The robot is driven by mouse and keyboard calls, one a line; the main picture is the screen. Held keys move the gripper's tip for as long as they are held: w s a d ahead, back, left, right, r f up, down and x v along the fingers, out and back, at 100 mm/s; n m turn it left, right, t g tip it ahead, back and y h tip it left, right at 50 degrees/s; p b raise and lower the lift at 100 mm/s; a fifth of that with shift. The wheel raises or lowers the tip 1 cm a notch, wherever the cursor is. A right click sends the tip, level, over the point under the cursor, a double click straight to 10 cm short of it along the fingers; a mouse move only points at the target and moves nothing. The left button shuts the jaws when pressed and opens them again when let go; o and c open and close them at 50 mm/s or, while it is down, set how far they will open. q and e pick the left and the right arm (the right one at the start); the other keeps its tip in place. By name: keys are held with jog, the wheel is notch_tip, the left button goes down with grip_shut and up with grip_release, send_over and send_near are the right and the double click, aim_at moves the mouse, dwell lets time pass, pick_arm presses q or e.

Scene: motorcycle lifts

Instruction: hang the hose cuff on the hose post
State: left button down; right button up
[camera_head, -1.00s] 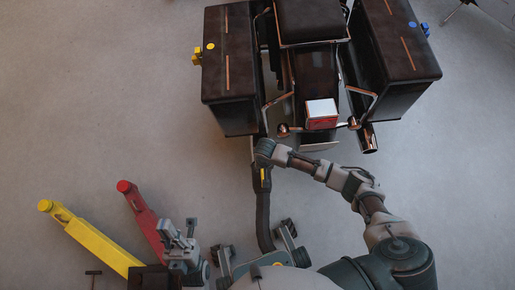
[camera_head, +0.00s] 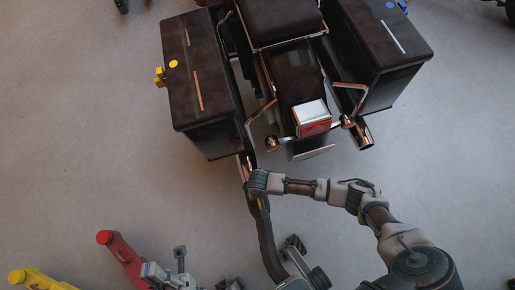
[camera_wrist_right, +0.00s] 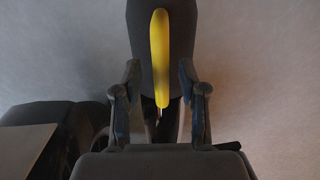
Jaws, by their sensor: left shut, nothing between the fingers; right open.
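The dark hose (camera_head: 266,240) runs up from the bottom of the head view toward the motorcycle's left rear. Its cuff end carries a yellow grip (camera_head: 259,203), which stands large in the right wrist view (camera_wrist_right: 159,60). My right gripper is at this cuff, mostly hidden by its own wrist in the head view. In the wrist view my right gripper (camera_wrist_right: 160,88) is open, its fingers on either side of the grip's lower part and apart from it. My left gripper (camera_head: 180,252) is shut and empty at the bottom left. I cannot pick out the hose post.
A motorcycle with dark panniers (camera_head: 200,90) fills the top middle, with an exhaust pipe (camera_head: 364,134) at right. A red leg (camera_head: 121,257) and a yellow leg (camera_head: 35,280) lie lower left. Grey floor is clear at left and right.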

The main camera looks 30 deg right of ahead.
jog(key=shift+a, duration=0.1)
jog(key=c, duration=0.4)
grip_shut()
jog(key=shift+r, duration=0.1)
jog(key=shift+r+p, duration=0.25)
jog(key=shift+p, duration=0.35)
